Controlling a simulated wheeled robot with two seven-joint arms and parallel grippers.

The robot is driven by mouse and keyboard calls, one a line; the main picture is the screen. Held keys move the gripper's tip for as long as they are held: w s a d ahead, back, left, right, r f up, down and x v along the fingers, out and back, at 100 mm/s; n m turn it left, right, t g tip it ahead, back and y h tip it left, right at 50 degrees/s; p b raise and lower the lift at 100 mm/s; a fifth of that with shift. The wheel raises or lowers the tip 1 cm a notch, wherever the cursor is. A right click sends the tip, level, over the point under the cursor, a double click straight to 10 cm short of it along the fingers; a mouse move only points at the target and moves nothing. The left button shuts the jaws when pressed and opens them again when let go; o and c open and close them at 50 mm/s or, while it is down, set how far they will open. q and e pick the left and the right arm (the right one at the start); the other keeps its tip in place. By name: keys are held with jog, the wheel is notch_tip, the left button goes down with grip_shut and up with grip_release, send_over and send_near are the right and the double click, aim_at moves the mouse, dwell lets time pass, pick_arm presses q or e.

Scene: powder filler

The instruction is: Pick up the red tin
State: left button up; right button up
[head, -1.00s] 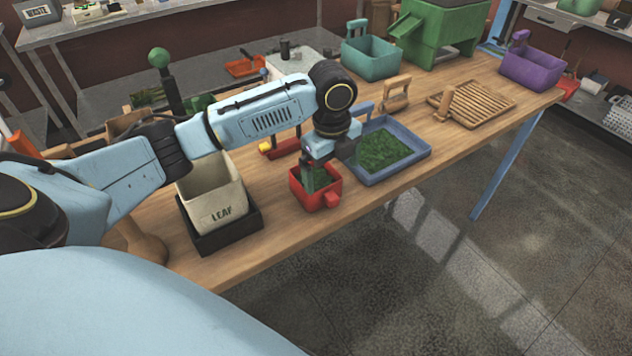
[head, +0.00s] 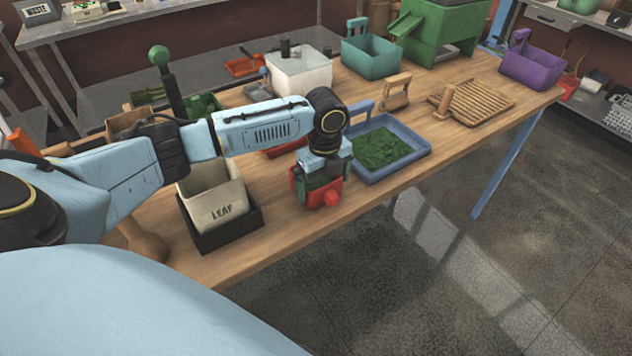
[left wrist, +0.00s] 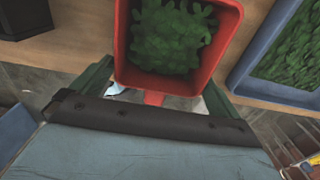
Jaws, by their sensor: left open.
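The red tin (head: 327,196) stands on the wooden table near its front edge, beside the blue tray. It holds green leaves, and its stubby handle points toward the front edge. My left gripper (head: 322,178) is right above and around the tin, open, with a green finger at its left side; the other finger is hard to make out. In the left wrist view the red tin (left wrist: 212,67) lies ahead between the two green fingers, its handle toward the palm. I cannot tell whether the fingers touch it. My right gripper is not in view.
The blue tray (head: 420,153) of leaves stands close to the right of the tin. A cream LEAF bin (head: 222,208) in a black holder stands to the left. A white tub (head: 302,78), teal bin (head: 370,60) and slatted wooden rack (head: 480,102) are farther back.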

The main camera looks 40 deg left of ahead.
pick_arm(q)
jog(key=shift+f, duration=1.45)
jog(key=c, duration=0.7)
